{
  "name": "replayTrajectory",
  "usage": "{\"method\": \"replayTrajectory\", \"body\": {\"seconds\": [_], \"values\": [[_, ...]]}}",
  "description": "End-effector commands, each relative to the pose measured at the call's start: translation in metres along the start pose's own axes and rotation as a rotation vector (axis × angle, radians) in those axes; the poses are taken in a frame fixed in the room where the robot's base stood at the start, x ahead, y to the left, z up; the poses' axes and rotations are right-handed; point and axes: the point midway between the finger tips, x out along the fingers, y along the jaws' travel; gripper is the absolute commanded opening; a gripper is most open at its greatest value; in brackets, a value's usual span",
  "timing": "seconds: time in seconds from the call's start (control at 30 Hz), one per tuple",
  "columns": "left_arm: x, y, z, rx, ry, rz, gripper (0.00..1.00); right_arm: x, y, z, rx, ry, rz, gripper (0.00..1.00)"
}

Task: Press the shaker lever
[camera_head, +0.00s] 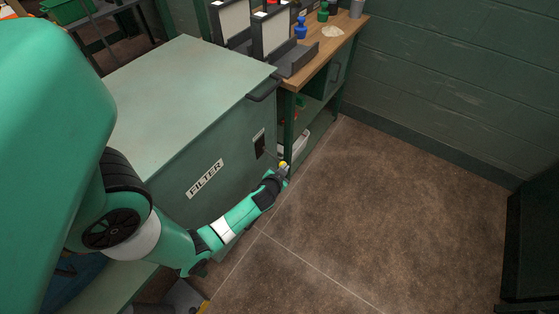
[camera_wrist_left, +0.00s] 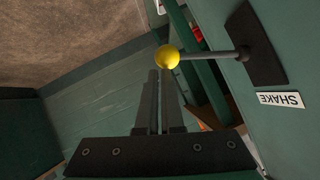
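The shaker lever is a thin dark rod with a yellow ball knob (camera_wrist_left: 167,57). In the left wrist view it sticks out from a black plate (camera_wrist_left: 252,45) on the green cabinet, beside a white SHAKE label (camera_wrist_left: 280,99). My left gripper (camera_wrist_left: 160,76) has its two dark fingers close together, shut with nothing seen between them. The knob appears just past the fingertips; I cannot tell whether they touch. In the head view my left gripper (camera_head: 284,174) is at the yellow knob (camera_head: 283,164), by the cabinet's front face. My right gripper is not in view.
The green cabinet (camera_head: 180,90) carries a FILTER label (camera_head: 204,179) and a dark handle (camera_head: 263,90). A wooden-topped bench (camera_head: 322,55) with bottles stands behind it. The brown floor (camera_head: 400,210) to the right is clear.

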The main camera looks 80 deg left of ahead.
Motion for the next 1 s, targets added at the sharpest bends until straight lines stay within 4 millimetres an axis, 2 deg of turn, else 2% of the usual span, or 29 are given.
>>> {"method": "replayTrajectory", "body": {"seconds": [0.2, 0.4, 0.6, 0.77, 1.0], "values": [[-0.028, -0.002, -0.029, -0.001, 0.001, -0.001, 0.00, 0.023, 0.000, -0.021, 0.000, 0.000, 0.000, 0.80], [-0.077, 0.006, -0.026, 0.002, 0.003, 0.001, 0.00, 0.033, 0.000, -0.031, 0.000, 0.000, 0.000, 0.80], [-0.111, 0.011, -0.025, 0.001, 0.005, 0.000, 0.00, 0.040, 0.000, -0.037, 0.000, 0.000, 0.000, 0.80], [-0.122, 0.012, -0.024, -0.003, 0.006, -0.003, 0.00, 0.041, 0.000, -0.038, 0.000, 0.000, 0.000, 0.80], [-0.123, 0.012, -0.024, -0.004, 0.006, -0.005, 0.00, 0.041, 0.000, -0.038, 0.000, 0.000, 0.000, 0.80]]}}
